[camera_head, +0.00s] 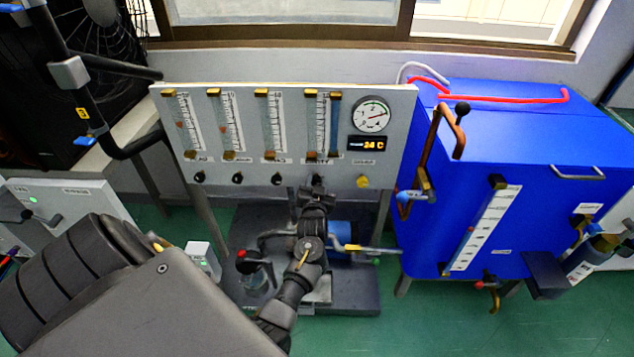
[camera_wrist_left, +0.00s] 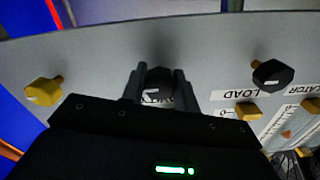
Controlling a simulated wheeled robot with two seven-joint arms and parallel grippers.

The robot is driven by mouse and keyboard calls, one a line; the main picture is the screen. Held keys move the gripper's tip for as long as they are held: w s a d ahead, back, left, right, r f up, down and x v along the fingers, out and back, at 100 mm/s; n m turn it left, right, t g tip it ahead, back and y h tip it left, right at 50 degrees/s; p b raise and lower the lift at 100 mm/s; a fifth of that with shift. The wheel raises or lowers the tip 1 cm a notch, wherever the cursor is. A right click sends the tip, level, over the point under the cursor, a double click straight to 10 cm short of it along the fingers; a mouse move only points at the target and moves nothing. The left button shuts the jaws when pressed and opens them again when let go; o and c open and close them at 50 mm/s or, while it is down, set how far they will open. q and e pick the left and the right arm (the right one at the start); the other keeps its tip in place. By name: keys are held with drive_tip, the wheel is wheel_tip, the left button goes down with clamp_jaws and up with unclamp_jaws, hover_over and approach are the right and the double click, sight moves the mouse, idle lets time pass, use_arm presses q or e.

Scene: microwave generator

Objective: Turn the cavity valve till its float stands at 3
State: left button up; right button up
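The cavity valve (camera_wrist_left: 157,82) is a dark knob on the grey panel, between a yellow knob and the load knob; part of its label shows below it in the left wrist view. My left gripper (camera_head: 317,186) is at this knob in the head view, below the fourth flow tube. In the left wrist view the gripper's fingers (camera_wrist_left: 157,84) stand on both sides of the knob and appear to close on it. The cavity flow tube (camera_head: 319,122) stands above; its float is too small to make out. My right gripper is not in view.
The load knob (camera_head: 277,179) and a yellow knob (camera_head: 362,181) flank the cavity valve. A round gauge (camera_head: 371,115) and a 24 C display (camera_head: 368,144) are on the panel's right. A blue tank (camera_head: 470,150) stands to the right. Pipes and a pump lie below the panel.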

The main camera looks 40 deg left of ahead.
use_arm(q)
drive_tip(key=shift+c, duration=1.3)
drive_tip(key=shift+n, duration=0.6)
drive_tip(key=shift+n+p, duration=0.35)
drive_tip(key=shift+n, duration=1.15)
drive_tip(key=n, duration=0.3)
drive_tip(key=shift+p, duration=0.3)
drive_tip(key=shift+n, duration=0.4)
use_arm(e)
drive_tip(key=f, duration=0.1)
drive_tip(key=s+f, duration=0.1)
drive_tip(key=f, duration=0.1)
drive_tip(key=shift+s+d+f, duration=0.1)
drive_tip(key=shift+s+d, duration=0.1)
use_arm(q)
drive_tip(key=shift+r, duration=0.1)
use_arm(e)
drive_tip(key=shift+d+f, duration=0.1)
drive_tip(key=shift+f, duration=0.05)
